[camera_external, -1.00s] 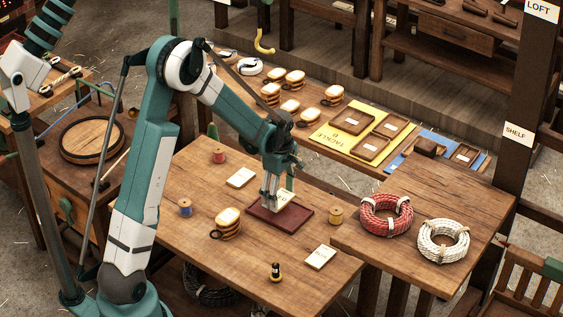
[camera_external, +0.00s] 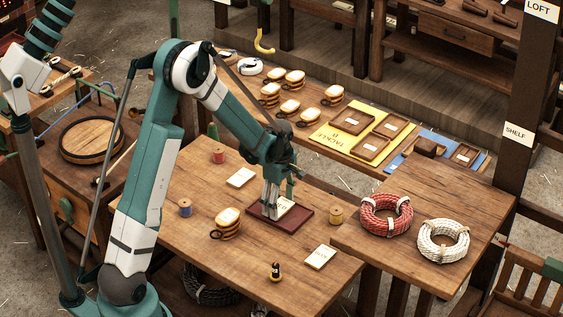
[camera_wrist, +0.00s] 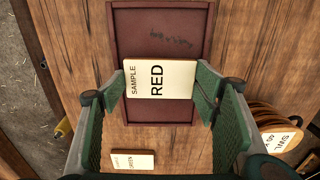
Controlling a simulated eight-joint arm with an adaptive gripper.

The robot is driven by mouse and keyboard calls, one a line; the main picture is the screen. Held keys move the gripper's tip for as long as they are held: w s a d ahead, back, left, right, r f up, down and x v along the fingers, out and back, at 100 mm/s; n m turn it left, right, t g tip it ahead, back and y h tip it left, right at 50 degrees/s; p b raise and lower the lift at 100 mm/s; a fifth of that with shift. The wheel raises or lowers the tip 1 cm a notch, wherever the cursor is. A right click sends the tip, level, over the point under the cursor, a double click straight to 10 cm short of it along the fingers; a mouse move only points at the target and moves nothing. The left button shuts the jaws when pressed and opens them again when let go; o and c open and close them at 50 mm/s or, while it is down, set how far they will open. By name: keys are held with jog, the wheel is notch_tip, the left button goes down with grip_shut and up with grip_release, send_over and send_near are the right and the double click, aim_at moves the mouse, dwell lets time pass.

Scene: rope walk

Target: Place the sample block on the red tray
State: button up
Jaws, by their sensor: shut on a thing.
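The sample block has a cream top reading "SAMPLE RED". It sits between the fingertips of my gripper (camera_wrist: 160,86) in the wrist view, as the block (camera_wrist: 172,80) shows edge-on to both green pads. My gripper (camera_external: 271,212) is shut on it, over the red tray (camera_external: 297,222). The block's pale label (camera_external: 285,207) shows just right of the fingers. In the wrist view the dark red tray (camera_wrist: 160,20) extends above and below the block, which lies within its side edges. The block's underside is hidden, so I cannot tell whether it touches the tray.
Pale cards (camera_external: 241,177) and (camera_external: 320,257) lie on the table; one reads "GREEN" in the wrist view (camera_wrist: 132,161). A pulley block (camera_external: 228,222), a red spool (camera_external: 218,156), a blue spool (camera_external: 185,207) and a yellow spool (camera_external: 337,215) stand around the tray.

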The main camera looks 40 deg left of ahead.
aim_at(280, 207)
jog(key=shift+f, duration=0.2)
jog(key=o, duration=0.9)
jog(key=shift+r, duration=0.25)
jog(key=shift+r+p, duration=0.9)
jog(key=shift+r, duration=5.05)
jog(key=shift+r, duration=0.1)
